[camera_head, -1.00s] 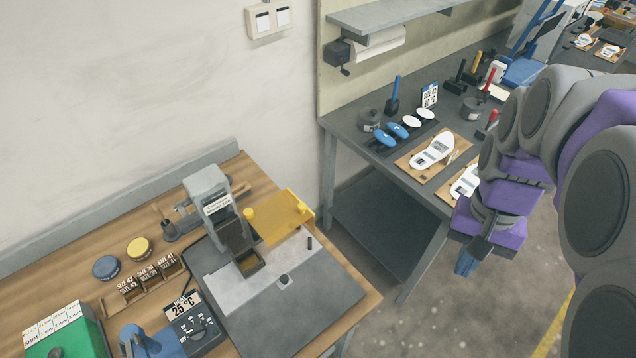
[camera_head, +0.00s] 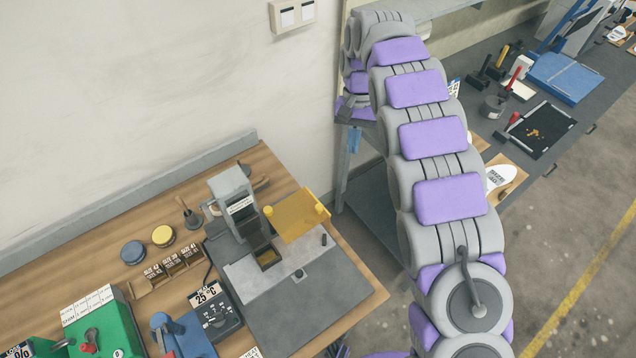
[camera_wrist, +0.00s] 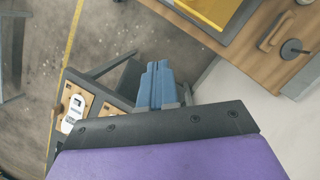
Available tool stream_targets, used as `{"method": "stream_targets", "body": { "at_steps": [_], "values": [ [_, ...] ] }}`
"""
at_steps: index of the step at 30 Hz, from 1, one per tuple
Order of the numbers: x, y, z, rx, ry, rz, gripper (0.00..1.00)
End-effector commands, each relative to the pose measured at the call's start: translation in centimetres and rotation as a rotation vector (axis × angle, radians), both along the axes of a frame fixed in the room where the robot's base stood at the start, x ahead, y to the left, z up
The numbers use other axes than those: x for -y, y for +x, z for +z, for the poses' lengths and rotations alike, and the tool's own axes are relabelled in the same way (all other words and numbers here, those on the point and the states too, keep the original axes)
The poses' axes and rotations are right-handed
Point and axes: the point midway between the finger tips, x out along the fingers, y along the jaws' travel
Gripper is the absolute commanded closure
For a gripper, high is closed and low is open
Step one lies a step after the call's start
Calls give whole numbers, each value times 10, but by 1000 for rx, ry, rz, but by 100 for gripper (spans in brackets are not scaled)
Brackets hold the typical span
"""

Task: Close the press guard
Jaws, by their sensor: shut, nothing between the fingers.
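The press guard (camera_head: 298,215) is a yellow see-through plate with knobs, swung out to the right of the grey press (camera_head: 233,190) on the wooden bench. Its yellow panel also shows at the top of the wrist view (camera_wrist: 212,8). My gripper (camera_head: 354,140) hangs in the air behind and to the right of the guard, near the wall corner, apart from it. In the wrist view my blue fingers (camera_wrist: 160,84) are together and hold nothing.
A dark side table (camera_head: 535,118) with tools and insoles stands at the right. A green box (camera_head: 100,325), a blue device (camera_head: 182,338) and a temperature controller (camera_head: 218,312) crowd the wooden bench's front left. A gap of floor lies between the benches.

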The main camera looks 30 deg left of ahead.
Motion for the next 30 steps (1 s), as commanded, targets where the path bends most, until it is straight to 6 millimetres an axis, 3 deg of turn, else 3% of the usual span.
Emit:
{"method": "stream_targets", "body": {
  "at_steps": [1, 3, 12, 18, 30],
  "values": [
    [-17, -1, -5, -9, 8, 22, 100],
    [-32, -4, -11, -20, 18, 43, 100],
    [-69, -16, -29, -53, 39, 90, 100],
    [-77, -20, -44, -53, 36, 94, 100],
    [-66, -35, -89, -54, 38, 94, 100]
  ]
}}
